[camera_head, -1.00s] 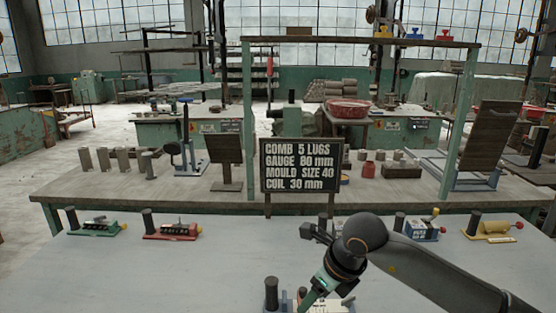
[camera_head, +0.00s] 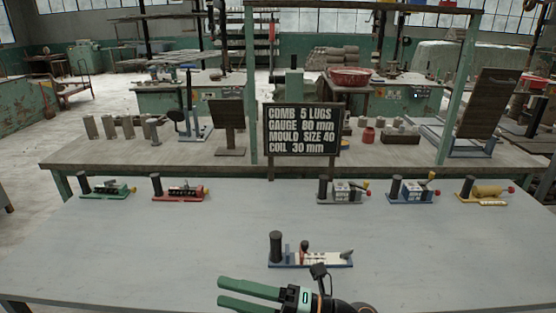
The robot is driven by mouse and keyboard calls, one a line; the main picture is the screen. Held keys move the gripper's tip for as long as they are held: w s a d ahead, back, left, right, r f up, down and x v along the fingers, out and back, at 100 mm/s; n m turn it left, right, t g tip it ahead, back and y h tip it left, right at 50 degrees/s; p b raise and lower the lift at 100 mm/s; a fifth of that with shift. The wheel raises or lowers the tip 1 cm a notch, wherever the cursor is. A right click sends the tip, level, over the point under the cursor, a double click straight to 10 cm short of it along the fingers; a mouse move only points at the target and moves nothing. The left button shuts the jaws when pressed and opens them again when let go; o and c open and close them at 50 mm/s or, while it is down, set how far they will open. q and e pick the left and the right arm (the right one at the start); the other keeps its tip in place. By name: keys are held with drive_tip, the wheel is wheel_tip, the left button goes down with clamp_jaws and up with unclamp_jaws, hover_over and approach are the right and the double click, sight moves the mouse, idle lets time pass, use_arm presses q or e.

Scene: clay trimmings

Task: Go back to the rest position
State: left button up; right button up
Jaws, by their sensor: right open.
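My right gripper (camera_head: 224,291) is at the bottom edge of the head view, a little left of its middle. Its two green fingers point left, stand apart and have nothing between them. It appears in front of a blue-based fixture (camera_head: 312,262) with a black post and a cream plate, and does not touch it in the picture. Only the dark wrist of my right arm shows, at the bottom edge. My left gripper is not in view.
A grey table (camera_head: 140,245) has wide bare areas. Along its back stand a green fixture (camera_head: 108,190), a red fixture (camera_head: 180,192), a grey one (camera_head: 343,194), a blue one (camera_head: 412,194) and a yellow one (camera_head: 486,193). A black sign (camera_head: 301,130) stands behind.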

drive_tip(key=w+d+f+m+t+h, duration=0.2)
drive_tip(key=d+f+m+t+h, duration=1.15)
drive_tip(key=m, duration=1.05)
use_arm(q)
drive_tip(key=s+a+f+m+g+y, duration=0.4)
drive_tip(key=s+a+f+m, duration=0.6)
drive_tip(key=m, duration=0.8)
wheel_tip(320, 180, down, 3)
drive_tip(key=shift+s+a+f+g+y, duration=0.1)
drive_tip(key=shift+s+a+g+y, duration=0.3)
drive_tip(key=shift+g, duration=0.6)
use_arm(e)
drive_tip(key=s+d+f+m+g+h, duration=0.2)
drive_tip(key=s+d+f+m+g, duration=0.1)
drive_tip(key=s+f, duration=0.4)
drive_tip(key=s+d+f+m+g+h, duration=0.2)
drive_tip(key=s+d+f+m+g, duration=0.2)
drive_tip(key=f, duration=0.7)
drive_tip(key=s+d+m, duration=0.2)
drive_tip(key=s+d, duration=0.1)
drive_tip(key=s, duration=0.1)
drive_tip(key=shift+d, duration=0.2)
